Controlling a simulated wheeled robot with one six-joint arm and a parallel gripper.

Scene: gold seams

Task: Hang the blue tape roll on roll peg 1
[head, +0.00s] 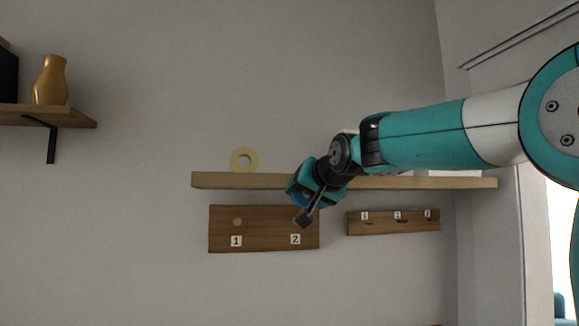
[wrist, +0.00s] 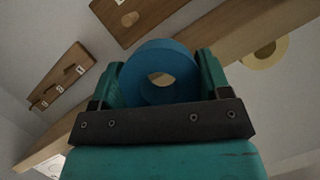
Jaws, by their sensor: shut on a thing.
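The blue tape roll (wrist: 160,60) is held between the two fingers of my gripper (wrist: 160,80) in the wrist view, its hole facing the camera. In the head view my gripper (head: 304,212) is in front of the right end of the peg board, and the roll is mostly hidden by it. The wooden peg board (head: 265,215) hangs under the shelf. Roll peg 1 (head: 237,222) is a bare round peg above label 1, left of my gripper. Label 2 (head: 295,239) shows at the right; its peg is hidden in the head view but a peg near the board's end shows in the wrist view (wrist: 130,19).
A long wooden shelf (head: 225,180) runs just above the board, with a pale yellow roll (head: 244,160) standing on it. A smaller hook rack (head: 393,222) hangs at right. A gold vase (head: 50,80) stands on another shelf (head: 75,117) at far left.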

